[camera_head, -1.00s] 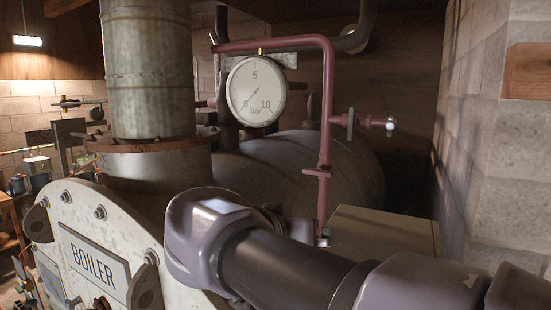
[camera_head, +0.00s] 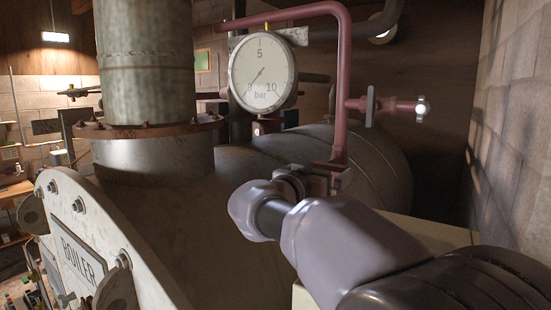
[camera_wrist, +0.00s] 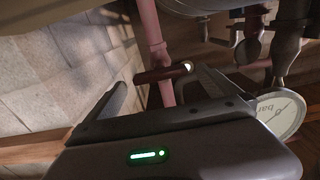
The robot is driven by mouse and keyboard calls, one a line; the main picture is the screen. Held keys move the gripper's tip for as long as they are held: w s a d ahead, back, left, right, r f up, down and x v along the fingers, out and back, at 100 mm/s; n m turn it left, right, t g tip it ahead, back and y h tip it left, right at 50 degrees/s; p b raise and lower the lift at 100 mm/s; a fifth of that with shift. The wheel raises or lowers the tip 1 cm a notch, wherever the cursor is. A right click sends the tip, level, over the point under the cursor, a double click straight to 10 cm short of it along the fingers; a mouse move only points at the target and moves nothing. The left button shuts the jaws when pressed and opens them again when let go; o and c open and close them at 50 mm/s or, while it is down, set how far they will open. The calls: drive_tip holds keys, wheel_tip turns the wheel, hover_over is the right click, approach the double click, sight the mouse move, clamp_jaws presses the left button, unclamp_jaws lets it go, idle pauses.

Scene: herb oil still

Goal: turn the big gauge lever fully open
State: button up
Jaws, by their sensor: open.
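The big round pressure gauge (camera_head: 262,73) hangs above the boiler, its needle pointing toward the low end. A red pipe (camera_head: 340,70) runs over it and down on its right. In the wrist view a dark red bar (camera_wrist: 160,74) with a bright end crosses the pipe; it looks like the lever. My gripper (camera_wrist: 158,82) is open, with a finger on each side of this bar; contact cannot be told. In the head view my arm hides most of the gripper and the bar, low on the pipe. The gauge (camera_wrist: 281,114) also shows at the wrist view's right edge.
A side branch (camera_head: 395,105) with a grey plate and white end sticks out right of the pipe. The boiler's stack (camera_head: 147,65) stands left. A block wall (camera_head: 515,140) is close on the right.

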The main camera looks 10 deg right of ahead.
sight(327, 168)
drive_tip(key=shift+w+d+r, duration=0.2)
drive_tip(key=shift+w+d, duration=0.15)
drive_tip(key=shift+w+d+f+p, duration=0.25)
drive_tip(key=shift+w+d+p, duration=0.1)
drive_tip(key=shift+w+d, duration=0.4)
drive_tip(key=shift+s+a, duration=0.15)
drive_tip(key=shift+s+a+r, duration=0.1)
drive_tip(key=c, duration=1.3)
